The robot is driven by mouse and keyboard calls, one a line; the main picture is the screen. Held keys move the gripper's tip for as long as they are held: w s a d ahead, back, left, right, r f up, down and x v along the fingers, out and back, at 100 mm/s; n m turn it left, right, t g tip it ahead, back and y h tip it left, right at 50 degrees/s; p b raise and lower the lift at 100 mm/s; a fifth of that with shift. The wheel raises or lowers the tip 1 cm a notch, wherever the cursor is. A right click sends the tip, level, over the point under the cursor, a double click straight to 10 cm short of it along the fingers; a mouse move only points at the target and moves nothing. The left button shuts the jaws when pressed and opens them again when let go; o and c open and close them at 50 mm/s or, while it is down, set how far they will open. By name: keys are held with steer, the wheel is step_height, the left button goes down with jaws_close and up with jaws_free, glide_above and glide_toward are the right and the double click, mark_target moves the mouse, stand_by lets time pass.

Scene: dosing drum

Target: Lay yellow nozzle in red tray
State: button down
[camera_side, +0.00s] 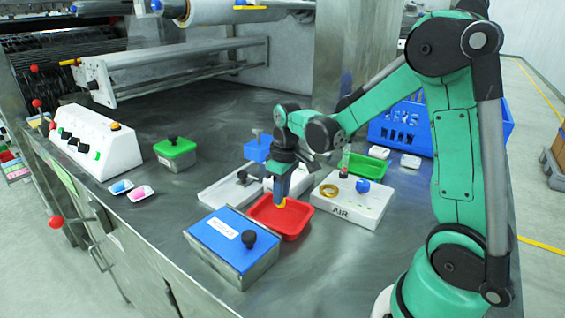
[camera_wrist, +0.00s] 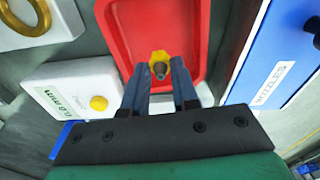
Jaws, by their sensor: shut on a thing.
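The yellow nozzle (camera_wrist: 159,58) is between my gripper's fingertips in the wrist view, with a grey round opening facing the camera. My gripper (camera_side: 281,196) is shut on it and points down over the red tray (camera_side: 263,222). In the side view the yellow nozzle (camera_side: 281,202) shows just below the fingertips, inside the tray's outline. The red tray (camera_wrist: 125,30) lies behind the nozzle in the wrist view, and no other thing shows in it. I cannot tell whether the nozzle touches the tray floor.
A blue-lidded box (camera_side: 222,236) with a black knob stands close in front of the tray. A white AIR block (camera_side: 357,207) with a gold ring (camera_side: 328,190) stands to its right.

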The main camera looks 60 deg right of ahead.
mark_target(282, 206)
steer(key=shift+f, duration=1.9)
steer(key=shift+f, duration=0.2)
steer(key=c, duration=0.7)
jaws_free()
step_height(282, 206, up, 12)
steer(key=s+a+t, duration=0.2)
steer(key=a, duration=0.1)
steer(key=s+a+t, duration=0.2)
steer(key=a, duration=0.1)
steer(key=s+a+m+t, duration=0.1)
steer(key=a+t, duration=0.1)
steer(key=a, duration=0.2)
steer(key=shift+s+r, duration=0.1)
steer(key=shift+s, duration=0.3)
